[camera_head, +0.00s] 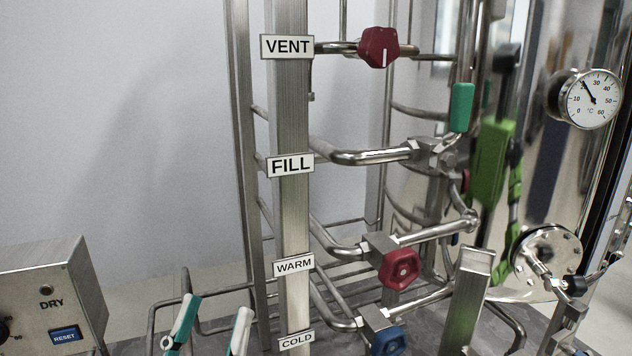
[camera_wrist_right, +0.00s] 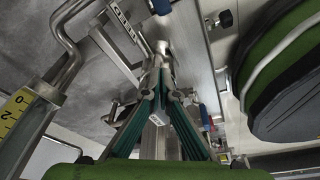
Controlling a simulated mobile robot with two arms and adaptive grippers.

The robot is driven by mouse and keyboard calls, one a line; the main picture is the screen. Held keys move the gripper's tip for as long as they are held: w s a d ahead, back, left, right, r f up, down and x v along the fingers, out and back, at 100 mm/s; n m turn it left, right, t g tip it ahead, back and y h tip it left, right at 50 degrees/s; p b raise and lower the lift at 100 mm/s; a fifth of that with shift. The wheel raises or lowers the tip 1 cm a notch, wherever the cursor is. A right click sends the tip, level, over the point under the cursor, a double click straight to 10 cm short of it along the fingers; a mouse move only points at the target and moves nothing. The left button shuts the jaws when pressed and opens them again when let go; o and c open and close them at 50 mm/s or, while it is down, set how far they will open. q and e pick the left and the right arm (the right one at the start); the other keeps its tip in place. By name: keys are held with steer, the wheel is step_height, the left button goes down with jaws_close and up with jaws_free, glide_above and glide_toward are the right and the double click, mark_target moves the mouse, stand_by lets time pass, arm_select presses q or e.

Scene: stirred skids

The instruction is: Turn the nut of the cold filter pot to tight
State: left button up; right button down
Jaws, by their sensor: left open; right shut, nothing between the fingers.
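I cannot make out the cold filter pot or its nut for certain in either view. In the head view the COLD label (camera_head: 296,340) is on the upright post near the bottom edge, with a blue valve knob (camera_head: 388,341) on the pipe to its right. My left gripper (camera_head: 217,304) is at the bottom left of the head view, its two teal and pale fingers apart with nothing between them, left of the COLD label. My right gripper (camera_wrist_right: 161,62) is in the right wrist view, its teal fingers meeting at the tips with nothing between them. A blue knob (camera_wrist_right: 160,6) shows beyond the tips.
A red WARM valve knob (camera_head: 400,268) and a red VENT knob (camera_head: 379,47) are higher on the pipework. A teal-handled valve (camera_head: 461,108) is on the FILL line. A control box (camera_head: 55,295) stands left. A shiny tank with a gauge (camera_head: 592,99) stands right.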

arm_select(q)
steer(key=w+f+g+y+p, duration=0.1)
steer(key=w+f+g, duration=0.3)
steer(key=f, duration=0.4)
steer(key=shift+w+f+g+y+p, duration=0.15)
steer(key=shift+f+g+y+p, duration=0.1)
steer(key=shift+g+y+p, duration=0.3)
arm_select(e)
steer(key=shift+s+d, duration=0.2)
stand_by(1.4)
arm_select(q)
steer(key=s+a+f+g+y+p, duration=0.15)
steer(key=f+g, duration=0.25)
steer(key=f, duration=0.4)
steer(key=s+a+f+g+y+p, duration=0.1)
steer(key=s+a+f+g+p, duration=0.15)
steer(key=f+g, duration=0.4)
steer(key=s+a+f+g+y+p, duration=0.1)
steer(key=s+a+f+g, duration=0.1)
steer(key=s, duration=0.5)
steer(key=s+a+f+n+g+y+p, duration=0.1)
steer(key=s+a+f+g, duration=0.1)
steer(key=s+f+g, duration=0.2)
steer(key=shift+s+f, duration=1.6)
steer(key=shift+s, duration=0.25)
arm_select(e)
step_height(320, 180, up, 6)
steer(key=shift+d, duration=0.1)
